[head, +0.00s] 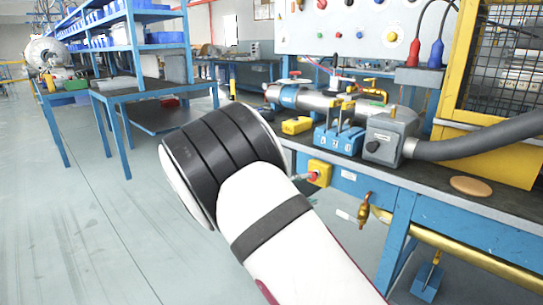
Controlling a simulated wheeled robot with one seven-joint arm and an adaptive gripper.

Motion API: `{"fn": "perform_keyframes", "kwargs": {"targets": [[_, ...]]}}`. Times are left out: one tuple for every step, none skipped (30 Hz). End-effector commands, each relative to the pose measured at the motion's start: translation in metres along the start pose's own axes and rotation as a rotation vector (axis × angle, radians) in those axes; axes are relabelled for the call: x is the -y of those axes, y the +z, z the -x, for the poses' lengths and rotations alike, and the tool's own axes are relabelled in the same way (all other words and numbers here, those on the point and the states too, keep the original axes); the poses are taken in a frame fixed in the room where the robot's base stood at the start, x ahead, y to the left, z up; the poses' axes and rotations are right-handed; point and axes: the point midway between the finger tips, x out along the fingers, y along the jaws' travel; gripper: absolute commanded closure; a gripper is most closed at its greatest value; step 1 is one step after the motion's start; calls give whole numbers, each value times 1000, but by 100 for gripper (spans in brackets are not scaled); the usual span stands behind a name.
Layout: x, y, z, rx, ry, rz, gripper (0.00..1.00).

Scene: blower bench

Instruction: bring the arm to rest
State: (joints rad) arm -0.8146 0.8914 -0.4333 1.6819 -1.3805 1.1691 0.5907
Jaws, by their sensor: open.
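My arm (285,240) rises from the lower right of the head view towards the middle. It is white with a dark band and ends in view at a thick black and white joint (222,150). The joint appears in front of the blower bench (460,190) and hides part of its left end. I cannot tell whether the arm touches the bench. My gripper does not show. It is outside the picture or hidden behind the arm.
On the bench are a metal cylinder (318,103), a blue block with levers (338,139), a grey box (388,138) with a hose (480,138) and a tan disc (471,186). A yellow cage (460,60) stands right. Blue shelving (130,45) stands left. The left floor is open.

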Motion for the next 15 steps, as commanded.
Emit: {"fn": "perform_keyframes", "kwargs": {"targets": [[-7, 26, -9, 43, -60, -34, 50], [-8, 41, -13, 68, -99, -51, 50], [-10, 61, -18, 99, -150, -72, 50], [-10, 76, -20, 122, -189, -90, 50], [-10, 90, -22, 143, -227, -106, 50], [-11, 109, -23, 170, -277, -127, 50], [-10, 123, -24, 191, -314, -143, 50], [-10, 137, -24, 208, -352, -159, 50], [-9, 155, -23, 232, -401, -180, 50], [-8, 169, -22, 248, -438, -196, 50], [-8, 182, -20, 263, -475, -212, 50], [-6, 199, -17, 281, -523, -233, 50], [-4, 211, -14, 295, -559, -248, 50], [-3, 224, -11, 307, -595, -265, 50], [-1, 240, -6, 322, -641, -285, 50]]}}
